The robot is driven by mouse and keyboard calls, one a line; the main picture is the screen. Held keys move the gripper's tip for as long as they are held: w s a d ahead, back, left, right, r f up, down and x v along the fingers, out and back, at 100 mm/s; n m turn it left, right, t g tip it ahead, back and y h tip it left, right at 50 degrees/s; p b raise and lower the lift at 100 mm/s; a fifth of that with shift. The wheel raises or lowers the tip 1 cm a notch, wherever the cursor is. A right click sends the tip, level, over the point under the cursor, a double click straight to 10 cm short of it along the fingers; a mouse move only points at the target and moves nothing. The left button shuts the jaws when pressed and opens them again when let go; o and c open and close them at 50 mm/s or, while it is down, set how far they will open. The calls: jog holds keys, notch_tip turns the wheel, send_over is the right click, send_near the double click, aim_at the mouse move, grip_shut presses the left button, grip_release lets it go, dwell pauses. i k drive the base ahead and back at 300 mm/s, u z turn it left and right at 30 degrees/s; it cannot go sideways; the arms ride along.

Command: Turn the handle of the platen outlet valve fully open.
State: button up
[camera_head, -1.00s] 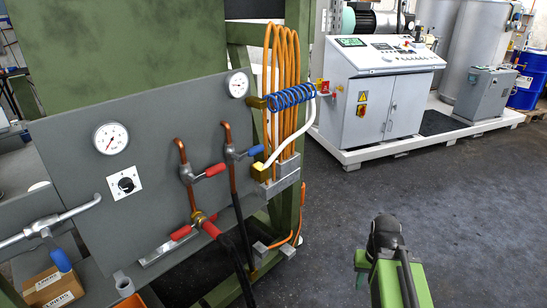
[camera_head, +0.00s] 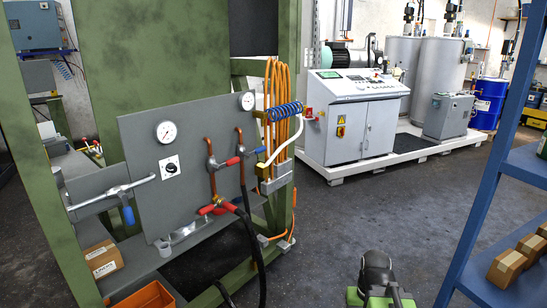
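A grey panel (camera_head: 140,140) on the green press frame carries several valves; no label shows which is the platen outlet valve. The upper left valve on a copper pipe has a red handle (camera_head: 233,160) pointing right. Beside it, another copper-pipe valve has a blue handle (camera_head: 260,150) pointing right. Below, a brass fitting with red handles (camera_head: 229,207) joins a black hose. At the far left, a grey pipe valve has a blue handle (camera_head: 128,215) hanging down. My green and dark arm shows at the bottom, well apart from the panel. My gripper cannot be made out.
Open dark floor (camera_head: 330,225) lies between my arm and the panel. A blue shelf rack (camera_head: 475,205) with small boxes stands close on the right. A white control cabinet (camera_head: 350,115) is behind. Orange hoses (camera_head: 280,95) hang at the panel's right edge.

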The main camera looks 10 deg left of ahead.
aim_at(258, 149)
jog(key=u, duration=0.75)
jog(key=i, duration=1)
jog(key=u, duration=4.4)
jog(key=i, duration=0.1)
jog(key=z, duration=2.25)
jog(key=k, duration=0.6)
jog(key=z, duration=1.45)
jog(key=i, duration=0.2)
jog(key=u, duration=0.35)
